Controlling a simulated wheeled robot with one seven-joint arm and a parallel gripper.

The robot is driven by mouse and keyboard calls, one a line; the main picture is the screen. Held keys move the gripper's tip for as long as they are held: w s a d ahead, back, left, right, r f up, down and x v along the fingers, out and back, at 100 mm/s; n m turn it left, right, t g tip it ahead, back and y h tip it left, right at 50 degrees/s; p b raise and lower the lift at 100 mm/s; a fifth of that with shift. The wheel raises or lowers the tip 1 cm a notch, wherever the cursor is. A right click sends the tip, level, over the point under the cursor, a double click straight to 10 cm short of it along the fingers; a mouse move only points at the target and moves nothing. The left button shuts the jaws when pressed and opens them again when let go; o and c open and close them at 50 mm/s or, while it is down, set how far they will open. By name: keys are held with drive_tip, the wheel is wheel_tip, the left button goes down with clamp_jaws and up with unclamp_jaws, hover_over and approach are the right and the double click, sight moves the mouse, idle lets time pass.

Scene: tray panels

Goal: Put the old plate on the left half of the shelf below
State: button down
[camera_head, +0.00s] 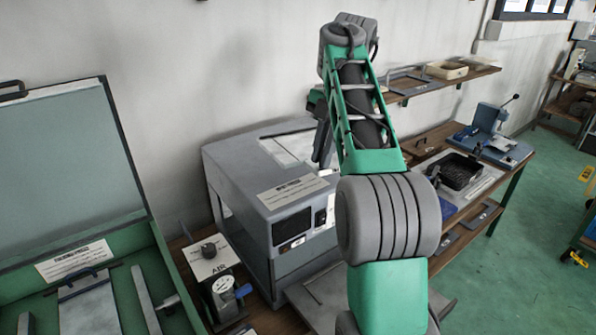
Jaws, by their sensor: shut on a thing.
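My green and grey arm rises through the middle of the view and folds over at the top. My gripper (323,143) is mostly hidden behind it, a dark part showing just above the grey machine (292,200). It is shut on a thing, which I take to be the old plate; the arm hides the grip. A pale flat panel (288,149) lies at the machine's top, beside my gripper; I cannot tell whether it is the held plate. On the right, the lower shelf (437,263) of the wooden bench carries flat grey plates (482,214).
A wall shelf (484,73) holds a grey frame (407,84) and a beige tray (447,70). A black tray (461,171) and a blue-grey vise (492,130) stand on the bench. An open green case (155,266) fills the left. Green floor at right is largely clear.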

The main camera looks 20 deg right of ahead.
sight(305, 154)
drive_tip(key=w+f, duration=0.2)
drive_tip(key=w+a+f+b, duration=0.1)
drive_tip(key=w+f, duration=0.1)
drive_tip(key=w+a+f, duration=0.1)
drive_tip(key=w+f, duration=0.1)
drive_tip(key=w, duration=0.1)
drive_tip(key=shift+f, duration=0.15)
drive_tip(key=x, duration=0.3)
drive_tip(key=shift+w+d+f+b, duration=0.2)
drive_tip(key=shift+w+b, duration=0.1)
drive_tip(key=shift+b, duration=0.1)
drive_tip(key=shift+f, duration=0.3)
drive_tip(key=c, duration=1.8)
unclamp_jaws()
drive_tip(key=shift+f, duration=0.1)
drive_tip(key=o, duration=0.3)
drive_tip(key=shift+o, duration=0.2)
